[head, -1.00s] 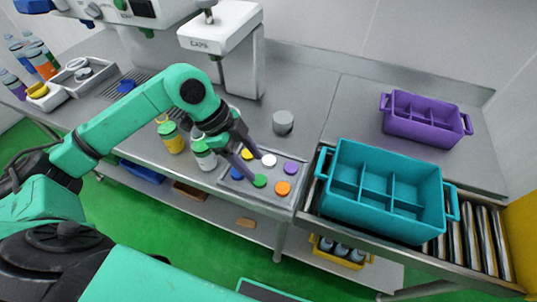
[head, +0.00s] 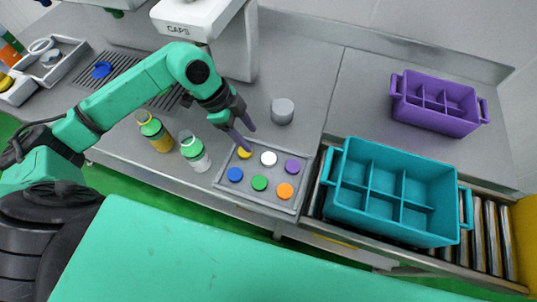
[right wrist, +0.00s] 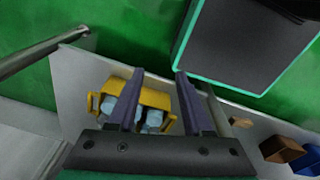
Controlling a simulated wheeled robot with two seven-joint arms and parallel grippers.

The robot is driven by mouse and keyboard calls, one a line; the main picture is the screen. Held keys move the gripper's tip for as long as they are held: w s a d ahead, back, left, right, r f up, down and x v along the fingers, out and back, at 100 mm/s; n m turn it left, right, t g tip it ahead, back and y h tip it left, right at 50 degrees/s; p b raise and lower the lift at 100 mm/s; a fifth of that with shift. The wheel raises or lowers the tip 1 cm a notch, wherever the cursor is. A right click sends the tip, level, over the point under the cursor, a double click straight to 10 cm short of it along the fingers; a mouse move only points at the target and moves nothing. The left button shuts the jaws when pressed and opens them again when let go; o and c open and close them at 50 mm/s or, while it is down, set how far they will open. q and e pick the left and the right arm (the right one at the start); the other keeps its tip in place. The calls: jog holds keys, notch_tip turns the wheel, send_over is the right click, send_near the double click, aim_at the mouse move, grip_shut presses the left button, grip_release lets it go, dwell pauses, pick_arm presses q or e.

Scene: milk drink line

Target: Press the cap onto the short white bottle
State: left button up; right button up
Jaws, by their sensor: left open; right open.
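A short white bottle (head: 196,154) with a green upper part stands on the counter, left of the cap tray (head: 225,187). Its top looks pale; I cannot tell whether a cap is on it. The tray holds a yellow cap (head: 244,153), a white cap (head: 268,158), a purple cap (head: 292,167), a blue cap (head: 235,174), a green cap (head: 259,183) and an orange cap (head: 285,191). My left gripper (head: 250,139) is open above the tray's back edge, near the yellow cap, with nothing seen in it. My right gripper (right wrist: 159,72) is open and empty, pointing down in the right wrist view.
A yellow bottle (head: 157,135) with a green top stands left of the white bottle. A grey cylinder (head: 282,111) stands behind the tray, near the caps machine (head: 200,15). A teal crate (head: 395,225) is at the right, a purple crate (head: 437,118) behind it.

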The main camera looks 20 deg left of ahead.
pick_arm(q)
jog(key=p, duration=0.1)
send_near(267, 158)
jog(key=x, duration=0.2)
jog(key=shift+f, duration=0.25)
jog(key=shift+d+f, duration=0.1)
jog(key=shift+f, duration=0.1)
pick_arm(e)
jog(key=shift+w+r, duration=0.5)
jog(key=shift+r, duration=0.3)
pick_arm(q)
jog(key=shift+w+f, duration=0.1)
pick_arm(e)
jog(key=shift+a, duration=0.1)
pick_arm(q)
jog(key=shift+d+f+p, duration=0.1)
jog(key=shift+p, duration=0.2)
jog(key=p+x, duration=0.1)
jog(key=x, duration=0.3)
jog(key=shift+d+p, duration=0.1)
jog(key=shift+p, duration=0.25)
jog(key=shift+d+f, duration=0.15)
jog(key=shift+f, duration=0.25)
pick_arm(e)
notch_tip(267, 158, up, 2)
jog(key=shift+s+a+r, duration=0.1)
jog(key=shift+a, duration=0.05)
